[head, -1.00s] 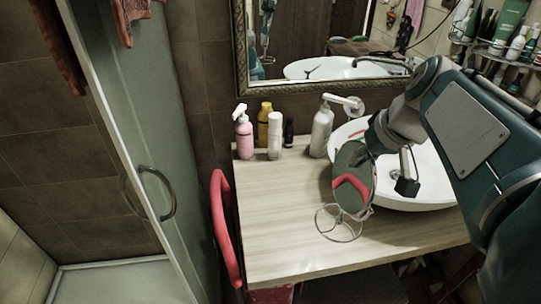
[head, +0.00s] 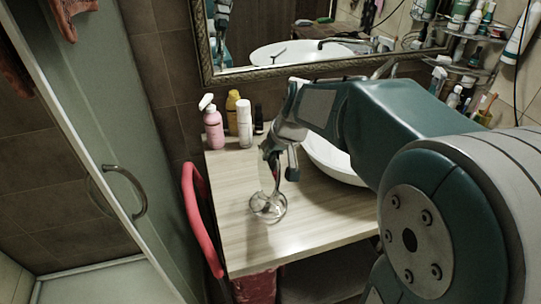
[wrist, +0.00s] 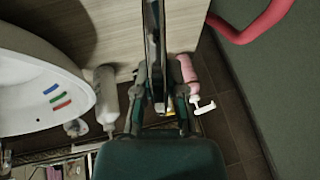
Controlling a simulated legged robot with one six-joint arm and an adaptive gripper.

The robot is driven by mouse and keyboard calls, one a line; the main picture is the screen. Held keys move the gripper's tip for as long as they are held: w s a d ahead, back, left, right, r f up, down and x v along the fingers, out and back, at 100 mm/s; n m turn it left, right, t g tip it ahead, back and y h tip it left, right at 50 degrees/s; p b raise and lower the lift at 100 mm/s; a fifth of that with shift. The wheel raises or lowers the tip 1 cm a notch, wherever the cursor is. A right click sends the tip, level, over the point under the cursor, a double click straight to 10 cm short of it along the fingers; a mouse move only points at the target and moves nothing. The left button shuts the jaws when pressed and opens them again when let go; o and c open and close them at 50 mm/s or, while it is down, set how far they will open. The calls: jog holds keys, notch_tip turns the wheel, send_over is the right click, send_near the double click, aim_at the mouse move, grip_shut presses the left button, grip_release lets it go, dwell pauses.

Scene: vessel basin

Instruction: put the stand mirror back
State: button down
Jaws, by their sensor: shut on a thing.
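The stand mirror (head: 268,208) is a round mirror on a looped wire base, upright over the left part of the wooden counter (head: 235,240). Its disc is turned nearly edge-on in the head view. In the wrist view the mirror (wrist: 154,40) shows as a thin dark upright strip between the fingers. My gripper (head: 276,152) comes from above right and is shut on the mirror's upper part; it also shows in the wrist view (wrist: 159,100). I cannot tell whether the wire base touches the counter.
A pink pump bottle (head: 213,128), a yellow bottle (head: 232,110) and a white bottle (head: 245,125) stand at the back left. The white basin (head: 335,160) is at right, partly behind my arm. A red chair (head: 200,215) borders the counter's left edge. The front left counter is clear.

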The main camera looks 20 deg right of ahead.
jog(key=shift+f, duration=0.55)
jog(key=shift+a+f, duration=0.1)
jog(key=shift+a, duration=0.15)
jog(key=c, duration=0.7)
grip_release()
jog(key=shift+d+f, duration=0.1)
jog(key=shift+f, duration=0.05)
